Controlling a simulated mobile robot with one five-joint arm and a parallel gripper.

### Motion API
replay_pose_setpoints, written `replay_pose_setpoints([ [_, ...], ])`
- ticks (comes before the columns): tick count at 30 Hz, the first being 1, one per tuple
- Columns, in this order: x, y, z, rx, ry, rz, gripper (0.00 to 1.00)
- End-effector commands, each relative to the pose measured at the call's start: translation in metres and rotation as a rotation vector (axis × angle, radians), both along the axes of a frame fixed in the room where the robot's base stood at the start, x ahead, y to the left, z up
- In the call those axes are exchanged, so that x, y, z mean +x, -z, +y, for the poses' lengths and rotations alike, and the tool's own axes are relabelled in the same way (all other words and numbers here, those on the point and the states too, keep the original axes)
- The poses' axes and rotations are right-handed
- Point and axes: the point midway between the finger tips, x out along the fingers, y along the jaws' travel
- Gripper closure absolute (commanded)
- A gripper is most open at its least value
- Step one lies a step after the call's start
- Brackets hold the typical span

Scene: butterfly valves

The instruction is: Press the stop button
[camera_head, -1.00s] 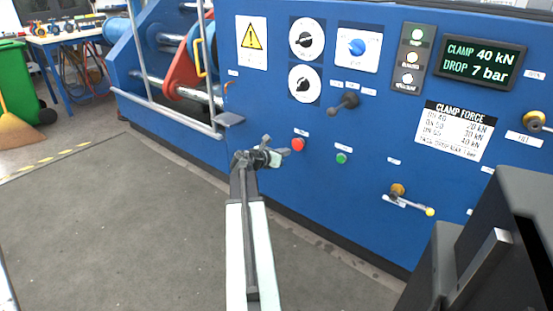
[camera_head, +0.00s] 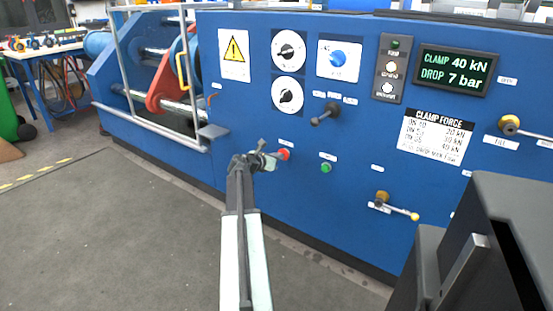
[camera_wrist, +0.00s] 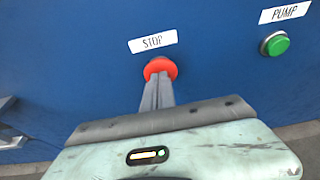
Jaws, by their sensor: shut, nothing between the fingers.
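The red stop button (camera_head: 283,154) sits on the blue machine panel, low and left of the green pump button (camera_head: 326,168). In the wrist view the red button (camera_wrist: 160,67) lies under a white label (camera_wrist: 152,41) reading STOP. My gripper (camera_head: 276,156) is shut and empty, its fingertips at the red button. In the wrist view the closed fingers (camera_wrist: 158,84) cover the lower middle of the button. I cannot tell whether they touch it or whether it is pushed in.
The green pump button (camera_wrist: 275,43) is to the right. A dark lever (camera_head: 325,114) and a yellow-tipped handle (camera_head: 398,206) stick out from the panel. The grey floor at left is clear.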

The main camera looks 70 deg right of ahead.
Motion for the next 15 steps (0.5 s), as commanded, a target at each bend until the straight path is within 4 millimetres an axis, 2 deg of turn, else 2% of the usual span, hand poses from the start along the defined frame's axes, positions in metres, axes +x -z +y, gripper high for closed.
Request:
replay_pose_setpoints([
  [1,-0.005,-0.002,-0.009,-0.009,0.001,0.007,1.0],
  [8,-0.005,-0.003,-0.008,-0.01,0.001,0.009,1.0],
  [11,-0.003,-0.004,0.004,-0.01,-0.001,0.008,1.0],
  [15,0.004,-0.005,0.036,-0.01,-0.004,0.007,1.0],
])
